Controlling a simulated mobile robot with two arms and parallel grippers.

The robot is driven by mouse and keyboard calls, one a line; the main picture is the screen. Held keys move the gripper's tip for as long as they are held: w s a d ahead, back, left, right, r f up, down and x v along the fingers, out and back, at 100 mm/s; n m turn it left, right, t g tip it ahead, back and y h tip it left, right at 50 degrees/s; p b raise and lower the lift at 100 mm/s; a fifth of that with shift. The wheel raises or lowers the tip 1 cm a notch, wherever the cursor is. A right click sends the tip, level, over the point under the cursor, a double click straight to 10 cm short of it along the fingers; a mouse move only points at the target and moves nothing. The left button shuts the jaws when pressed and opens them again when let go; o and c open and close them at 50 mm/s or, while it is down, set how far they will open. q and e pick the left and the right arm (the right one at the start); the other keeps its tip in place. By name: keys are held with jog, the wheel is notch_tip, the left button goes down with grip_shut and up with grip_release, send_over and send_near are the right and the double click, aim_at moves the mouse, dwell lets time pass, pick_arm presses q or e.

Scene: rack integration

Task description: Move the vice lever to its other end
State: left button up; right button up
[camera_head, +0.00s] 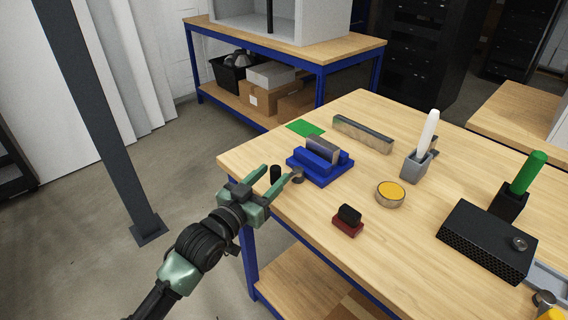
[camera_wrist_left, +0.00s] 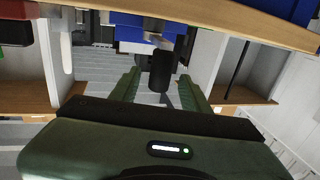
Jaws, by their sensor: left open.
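The blue vice (camera_head: 322,173) with its grey jaw block stands near the table's left corner. Its metal screw end (camera_head: 297,176) faces my left gripper. The black lever grip (camera_head: 275,173) stands upright at the table's edge. My left gripper (camera_head: 277,172) is open, with its green fingers on either side of the black grip. In the left wrist view, the black lever grip (camera_wrist_left: 161,69) shows between the two open fingers (camera_wrist_left: 158,86), with gaps beside it, and the blue vice (camera_wrist_left: 134,32) is beyond. Whether a finger touches the grip cannot be told. My right gripper is not in view.
On the wooden table (camera_head: 300,215) are a green mat (camera_head: 305,128), a metal bar (camera_head: 362,134), a grey holder (camera_head: 416,167), a yellow-topped disc (camera_head: 390,193), a red-and-black block (camera_head: 347,221) and a black box (camera_head: 485,240). The floor left of the table is clear near my arm.

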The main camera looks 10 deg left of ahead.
pick_arm(q)
jog(key=x, duration=0.5)
jog(key=shift+w, duration=0.2)
grip_shut()
dwell(1.2)
